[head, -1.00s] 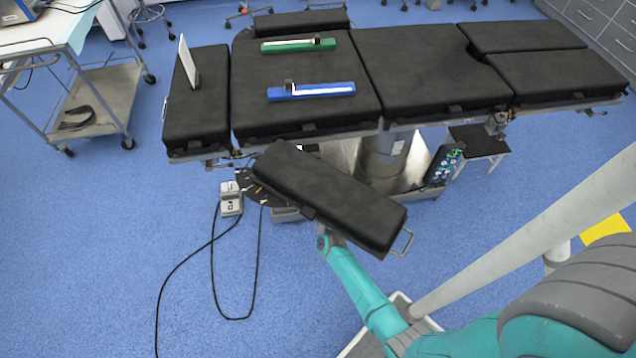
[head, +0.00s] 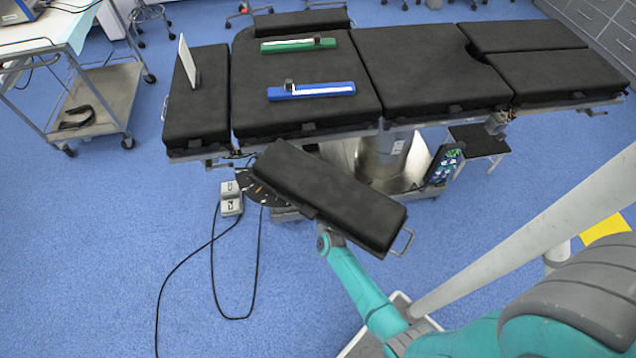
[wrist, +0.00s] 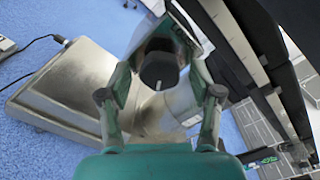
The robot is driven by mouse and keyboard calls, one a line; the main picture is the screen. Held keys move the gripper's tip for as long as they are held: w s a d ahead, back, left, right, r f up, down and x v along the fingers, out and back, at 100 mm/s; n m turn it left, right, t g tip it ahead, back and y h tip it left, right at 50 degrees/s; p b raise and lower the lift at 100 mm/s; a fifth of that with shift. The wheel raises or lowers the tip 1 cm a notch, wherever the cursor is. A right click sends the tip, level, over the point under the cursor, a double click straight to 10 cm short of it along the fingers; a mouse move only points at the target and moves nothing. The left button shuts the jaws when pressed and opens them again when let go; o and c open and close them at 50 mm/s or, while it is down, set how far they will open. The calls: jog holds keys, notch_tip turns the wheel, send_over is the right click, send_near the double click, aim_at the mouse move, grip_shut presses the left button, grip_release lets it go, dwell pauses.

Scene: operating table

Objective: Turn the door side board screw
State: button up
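A black padded side board (head: 330,195) is in the head view, angled below the near edge of the operating table (head: 305,130), with a metal loop at its right end. My teal arm reaches up to its underside, and the board hides my gripper there. In the wrist view my gripper (wrist: 160,80) has a finger on each side of a dark round knob (wrist: 158,65), which looks like the screw. A short white mark shows on its lower edge. I cannot tell whether the fingers touch the knob.
The table base (wrist: 70,80) stands close to the left of my gripper in the wrist view. A foot pedal (head: 231,197) with black cables lies on the blue floor. A cart (head: 95,95) stands at the far left. The floor at lower left is mostly free.

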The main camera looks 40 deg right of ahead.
jog(key=shift+s+a, duration=0.1)
jog(key=v, duration=1.1)
jog(key=shift+s+a, duration=0.2)
jog(key=shift+s, duration=0.1)
jog(key=w+d+n, duration=0.3)
jog(key=w+n, duration=0.1)
jog(key=n, duration=0.9)
jog(key=w+d+n, duration=0.3)
jog(key=w+n, duration=0.2)
jog(key=n, duration=0.7)
jog(key=shift+w+r+n, duration=0.15)
jog(key=shift+w+n, duration=0.15)
jog(key=shift+n, duration=0.1)
jog(key=c, duration=1.1)
